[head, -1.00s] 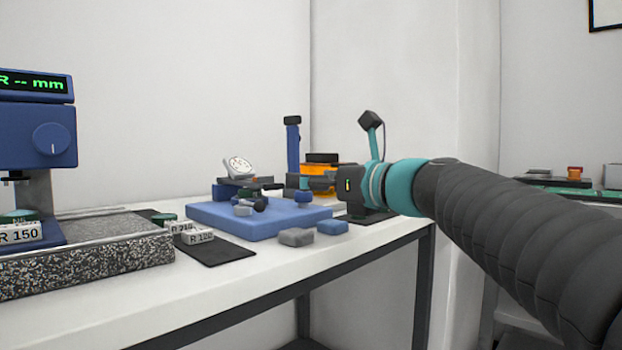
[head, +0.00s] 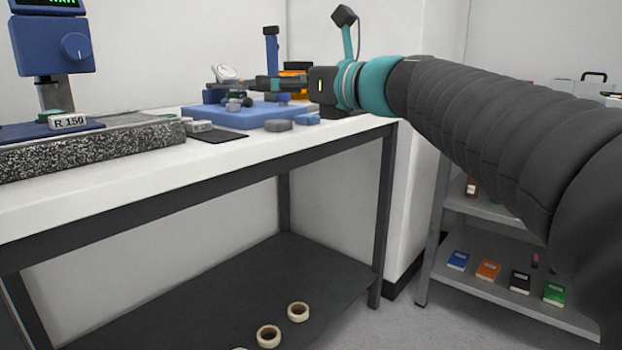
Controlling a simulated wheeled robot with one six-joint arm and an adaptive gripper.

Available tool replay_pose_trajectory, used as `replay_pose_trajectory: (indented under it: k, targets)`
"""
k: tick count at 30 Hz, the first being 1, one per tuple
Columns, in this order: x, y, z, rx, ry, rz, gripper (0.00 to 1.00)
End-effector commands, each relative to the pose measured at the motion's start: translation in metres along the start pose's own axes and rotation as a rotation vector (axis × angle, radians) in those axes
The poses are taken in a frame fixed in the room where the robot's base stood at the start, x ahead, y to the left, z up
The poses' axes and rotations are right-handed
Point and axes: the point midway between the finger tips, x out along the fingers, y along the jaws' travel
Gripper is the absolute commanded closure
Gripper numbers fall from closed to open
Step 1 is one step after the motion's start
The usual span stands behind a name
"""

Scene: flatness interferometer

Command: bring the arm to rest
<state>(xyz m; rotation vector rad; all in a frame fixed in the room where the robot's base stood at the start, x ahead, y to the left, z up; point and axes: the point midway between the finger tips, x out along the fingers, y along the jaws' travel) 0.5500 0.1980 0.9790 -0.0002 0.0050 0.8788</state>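My gripper (head: 262,84) is at the end of my dark-sleeved arm with teal rings, in the upper middle of the head view. It points left, over or in front of a blue block-like stand (head: 245,114) on the white bench. Its dark fingers are small and overlap the items behind, so I cannot tell whether they are open or shut. I see nothing clearly held in it.
The white bench (head: 130,182) carries a speckled granite slab (head: 90,145), a blue gauge head (head: 55,45), a dial (head: 226,72) and small blocks. Tape rolls (head: 298,312) lie on the dark lower shelf (head: 200,310). A grey shelf rack (head: 500,292) with coloured boxes stands right.

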Motion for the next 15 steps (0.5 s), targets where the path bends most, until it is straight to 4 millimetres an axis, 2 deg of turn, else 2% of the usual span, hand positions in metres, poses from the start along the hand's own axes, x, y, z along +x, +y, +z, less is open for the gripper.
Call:
replay_pose_trajectory:
  k: [10,15]
  targets:
    - [-0.003,-0.004,-0.002,-0.171,0.01,-0.005,0.16]
    - [-0.002,-0.005,-0.018,-0.337,0.059,0.003,0.16]
